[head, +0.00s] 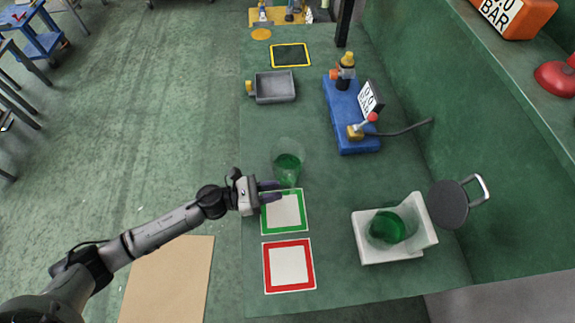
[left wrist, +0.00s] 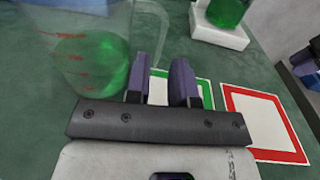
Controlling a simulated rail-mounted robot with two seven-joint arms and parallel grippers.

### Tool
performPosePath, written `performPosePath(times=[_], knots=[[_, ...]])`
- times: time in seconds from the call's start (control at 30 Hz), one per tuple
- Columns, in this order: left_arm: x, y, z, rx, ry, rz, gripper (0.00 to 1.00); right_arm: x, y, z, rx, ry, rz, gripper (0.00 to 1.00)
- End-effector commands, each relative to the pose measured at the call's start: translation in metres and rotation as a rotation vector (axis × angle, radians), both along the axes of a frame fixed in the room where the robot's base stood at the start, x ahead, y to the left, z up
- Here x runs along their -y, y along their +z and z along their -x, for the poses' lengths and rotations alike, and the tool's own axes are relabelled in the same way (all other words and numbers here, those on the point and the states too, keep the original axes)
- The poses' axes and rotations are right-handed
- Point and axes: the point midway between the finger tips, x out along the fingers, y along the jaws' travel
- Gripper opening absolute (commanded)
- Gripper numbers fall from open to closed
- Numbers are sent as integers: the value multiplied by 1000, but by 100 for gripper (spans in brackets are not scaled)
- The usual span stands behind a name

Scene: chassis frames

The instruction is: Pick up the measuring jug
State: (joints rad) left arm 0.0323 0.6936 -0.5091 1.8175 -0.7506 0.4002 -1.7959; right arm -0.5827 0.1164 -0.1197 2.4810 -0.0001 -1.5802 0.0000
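A clear measuring jug (head: 289,166) with green liquid stands on the green bench at the top edge of the green-bordered square (head: 284,212). In the left wrist view the jug (left wrist: 92,58) has red markings and fills the upper left, with a clear handle-like part near the fingers. My left gripper (head: 270,191) is open, low beside the jug on its near side. In the left wrist view its two dark fingers (left wrist: 164,85) have a gap between them, and the jug's body is left of both. I cannot tell whether they touch the handle.
A second container of green liquid (head: 388,227) sits on a white stand (head: 388,256) at the right. A red-bordered square (head: 289,266) lies nearer. A grey tray (head: 275,87), a blue fixture (head: 350,122) and a dark round lid-like thing (head: 449,204) stand around. A wall borders the right.

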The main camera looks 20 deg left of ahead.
Motion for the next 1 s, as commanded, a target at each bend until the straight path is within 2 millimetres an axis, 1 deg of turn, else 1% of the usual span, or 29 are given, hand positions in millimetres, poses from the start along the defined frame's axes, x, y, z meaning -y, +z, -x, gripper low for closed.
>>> performPosePath(times=[0.07,0.3,0.4,0.57,0.77,0.8,1.0], knots=[[4,1,-3,1,-1,2,22,0,1,0,1,-1,-1,43],[30,1,-22,0,0,3,22,-1,5,-1,2,-1,-3,43],[38,1,-28,-1,0,2,22,-1,7,-1,3,-1,-2,43],[45,0,-32,-1,0,2,22,0,7,-1,3,2,1,43],[45,0,-32,-2,0,1,22,2,7,-1,2,6,8,43],[45,0,-32,-2,0,1,21,2,7,-1,2,6,8,43],[45,0,-32,-2,0,1,2,2,7,-1,2,6,8,43]])
